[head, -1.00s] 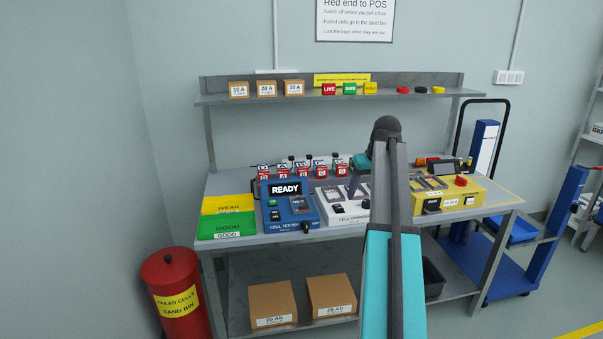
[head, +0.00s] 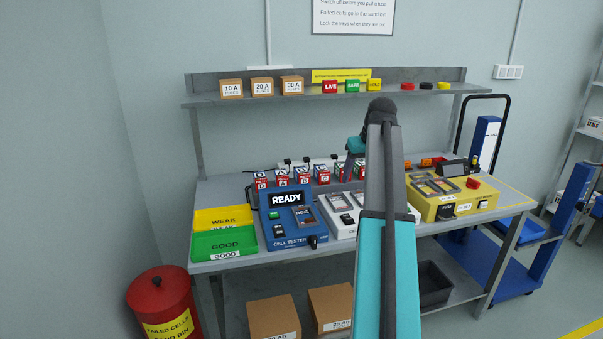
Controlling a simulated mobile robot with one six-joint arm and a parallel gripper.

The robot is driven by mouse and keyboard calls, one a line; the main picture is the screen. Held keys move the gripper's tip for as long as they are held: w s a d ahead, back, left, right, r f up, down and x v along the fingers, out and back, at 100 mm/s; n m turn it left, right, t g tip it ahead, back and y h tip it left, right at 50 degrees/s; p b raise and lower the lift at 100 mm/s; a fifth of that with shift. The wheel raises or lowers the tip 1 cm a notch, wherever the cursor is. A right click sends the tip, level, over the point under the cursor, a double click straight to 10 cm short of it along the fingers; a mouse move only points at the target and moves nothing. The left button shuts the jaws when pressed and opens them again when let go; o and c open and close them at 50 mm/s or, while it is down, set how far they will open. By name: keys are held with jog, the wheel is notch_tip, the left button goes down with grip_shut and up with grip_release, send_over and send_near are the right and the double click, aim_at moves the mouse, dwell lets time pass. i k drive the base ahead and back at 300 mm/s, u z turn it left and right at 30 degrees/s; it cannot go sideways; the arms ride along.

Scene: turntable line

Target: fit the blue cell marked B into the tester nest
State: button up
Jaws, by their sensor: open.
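The cell marked B (head: 304,179) stands in a row of small lettered cells at the back of the bench; its body is too small to make out well. The blue cell tester (head: 280,235) stands in front of the row, its screen reading READY. Its nest (head: 304,215) is on the top face, right of the buttons, and shows no cell standing in it. My gripper (head: 346,180) is open, pointing down near the right part of the row, to the right of cell B. Its fingertips are small and partly lost against the things behind.
A white charger (head: 340,222) stands right of the tester, partly behind my arm. A yellow unit (head: 455,205) stands farther right. Yellow WEAK (head: 222,215) and green GOOD (head: 225,243) trays lie left. A shelf (head: 330,96) with small boxes hangs above the row.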

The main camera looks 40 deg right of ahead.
aim_at(294, 204)
jog(key=u, duration=0.05)
jog(key=i, duration=0.9)
